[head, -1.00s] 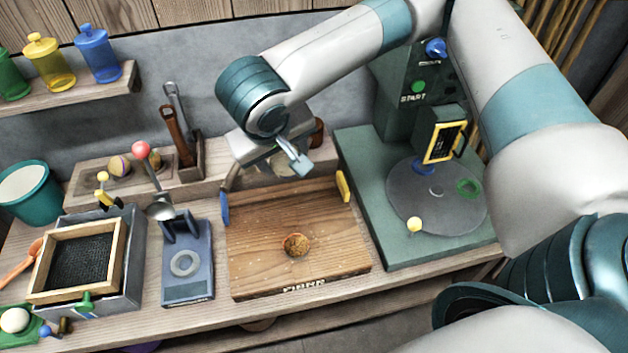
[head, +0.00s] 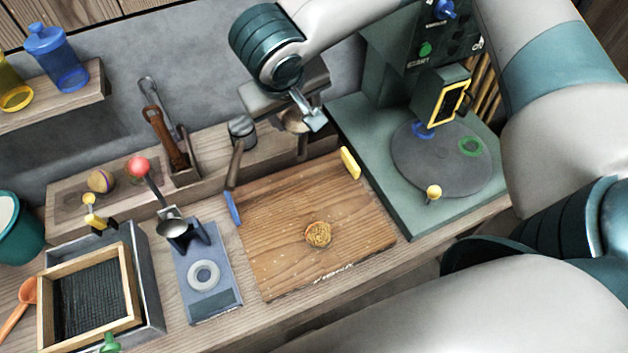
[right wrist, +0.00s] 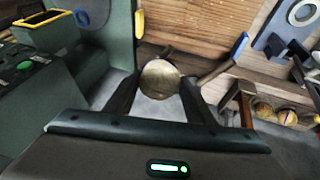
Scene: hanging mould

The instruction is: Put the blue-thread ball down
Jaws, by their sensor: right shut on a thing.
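My right gripper (head: 298,122) hangs over the back ledge, behind the wooden board. It is shut on a round yellow-brown ball (right wrist: 160,80), which shows between its two dark fingers in the right wrist view. I cannot make out a blue thread on the held ball. Another ball (head: 100,181) with a dark purple-blue band rests on the ledge at the left. A further ball there is partly hidden behind a red knob. My left gripper is not in view.
The wooden board (head: 275,262) carries a round golden crumbly piece (head: 318,235) and has blue and yellow clips. A green machine (head: 390,165) stands right of it.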

